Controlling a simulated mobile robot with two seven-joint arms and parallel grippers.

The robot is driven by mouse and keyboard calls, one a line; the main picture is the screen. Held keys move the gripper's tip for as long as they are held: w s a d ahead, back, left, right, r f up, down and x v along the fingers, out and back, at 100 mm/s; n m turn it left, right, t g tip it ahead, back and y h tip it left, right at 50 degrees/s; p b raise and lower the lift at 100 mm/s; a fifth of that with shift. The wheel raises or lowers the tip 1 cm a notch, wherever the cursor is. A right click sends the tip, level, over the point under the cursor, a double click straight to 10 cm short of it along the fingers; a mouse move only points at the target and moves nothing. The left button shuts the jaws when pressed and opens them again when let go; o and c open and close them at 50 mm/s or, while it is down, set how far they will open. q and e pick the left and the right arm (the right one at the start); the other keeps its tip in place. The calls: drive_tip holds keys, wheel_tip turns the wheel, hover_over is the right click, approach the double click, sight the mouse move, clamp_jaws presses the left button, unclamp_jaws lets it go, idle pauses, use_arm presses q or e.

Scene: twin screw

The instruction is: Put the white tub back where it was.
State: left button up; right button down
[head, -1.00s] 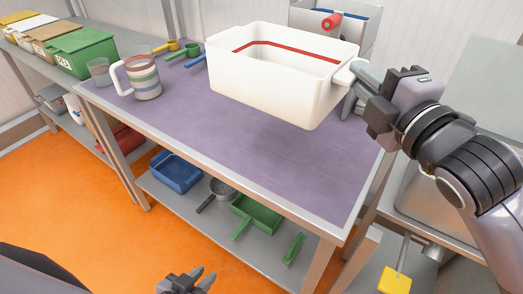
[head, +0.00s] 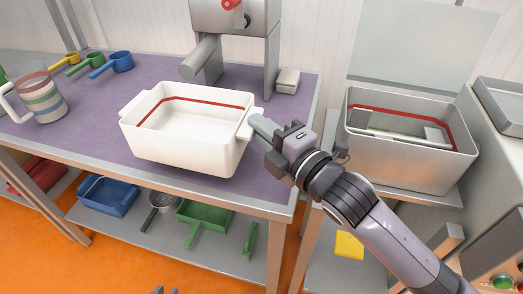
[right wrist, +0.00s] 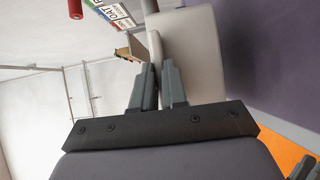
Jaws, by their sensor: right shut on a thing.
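The white tub (head: 185,148) is an open rectangular box with a red line inside its walls and a lug at each end. In the head view it is upright over the front right part of the purple table top (head: 85,115). I cannot tell whether its base touches the table. My right gripper (head: 255,127) is shut on the lug at its right end. The right wrist view shows the fingers (right wrist: 158,82) closed at the pale tub (right wrist: 190,60). Only the dark tips of my left gripper (head: 164,291) show at the bottom edge.
A grey machine with a red knob (head: 230,4) stands behind the tub. A striped jug (head: 42,98) and coloured scoops (head: 112,66) are at left. Right of the table is an open steel basin (head: 410,165) with a red line inside. Trays lie on the lower shelf.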

drive_tip(key=shift+f+b, duration=0.45)
drive_tip(key=shift+f, duration=1.8)
drive_tip(key=shift+f, duration=0.15)
drive_tip(key=c, duration=1.2)
unclamp_jaws()
drive_tip(key=shift+f, duration=0.1)
drive_tip(key=shift+o, duration=0.2)
